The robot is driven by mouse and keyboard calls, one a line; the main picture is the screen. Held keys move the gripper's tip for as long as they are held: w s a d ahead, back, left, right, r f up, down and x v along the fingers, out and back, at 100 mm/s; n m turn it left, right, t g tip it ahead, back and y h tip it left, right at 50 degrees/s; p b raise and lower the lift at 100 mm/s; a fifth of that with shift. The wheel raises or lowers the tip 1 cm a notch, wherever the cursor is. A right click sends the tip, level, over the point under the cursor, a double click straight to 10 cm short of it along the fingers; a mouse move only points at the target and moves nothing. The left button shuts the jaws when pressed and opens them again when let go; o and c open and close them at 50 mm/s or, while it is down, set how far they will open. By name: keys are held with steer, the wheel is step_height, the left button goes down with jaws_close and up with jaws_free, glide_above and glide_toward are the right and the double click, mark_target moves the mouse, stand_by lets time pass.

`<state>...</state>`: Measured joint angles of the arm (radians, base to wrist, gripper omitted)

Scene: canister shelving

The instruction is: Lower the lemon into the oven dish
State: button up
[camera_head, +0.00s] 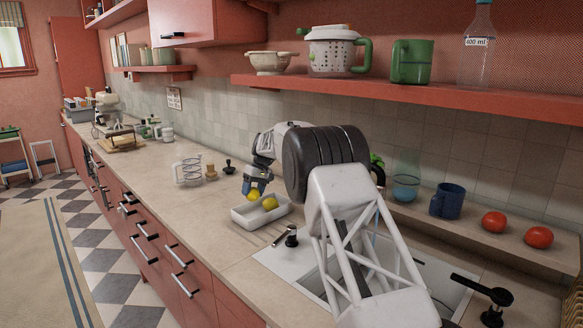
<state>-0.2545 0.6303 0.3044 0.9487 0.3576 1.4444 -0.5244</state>
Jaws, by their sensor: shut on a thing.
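The white oven dish (246,216) is a shallow rectangular tray on the counter, left of the sink. My gripper (252,193) is above the dish's back left part, pointing down. It is shut on a yellow lemon (253,196), which shows just below the blue fingers. A second yellow fruit (270,204), also lemon-like, lies in the right part of the dish. I cannot tell from this view whether the held lemon touches the dish.
The counter (195,212) left of the dish is bare.

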mark_target(253, 198)
steer(key=shift+f, duration=0.1)
stand_by(0.3)
steer(key=shift+f, duration=1.55)
steer(key=shift+f, duration=2.55)
stand_by(2.6)
steer(key=o, duration=1)
steer(key=shift+o, duration=0.2)
